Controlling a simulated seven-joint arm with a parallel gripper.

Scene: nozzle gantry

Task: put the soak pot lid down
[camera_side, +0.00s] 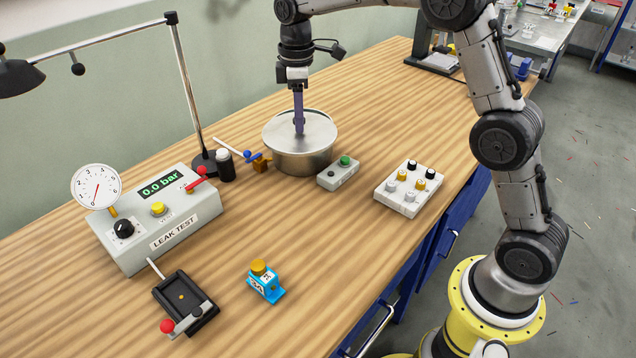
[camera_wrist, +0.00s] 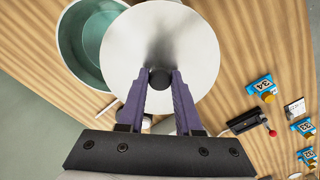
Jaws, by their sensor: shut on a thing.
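The soak pot lid (camera_side: 288,132) is a round silver metal disc with a dark knob (camera_wrist: 160,79). My gripper (camera_side: 299,130) is shut on that knob, with its purple fingers pointing down. In the side view the lid covers the mouth of the silver soak pot (camera_side: 302,163). In the wrist view the lid (camera_wrist: 160,35) is offset from the pot (camera_wrist: 63,45), and part of the open pot with teal liquid shows beside it. The lid looks held above the pot and not seated; the exact gap cannot be told.
A small box with a green button (camera_side: 338,173) stands close to the pot's right. Beyond it is a white block of knobs (camera_side: 408,188). A leak test box (camera_side: 157,220), a lamp, a black fixture (camera_side: 186,305) and a blue block (camera_side: 265,284) stand left and in front. Bare wood lies between.

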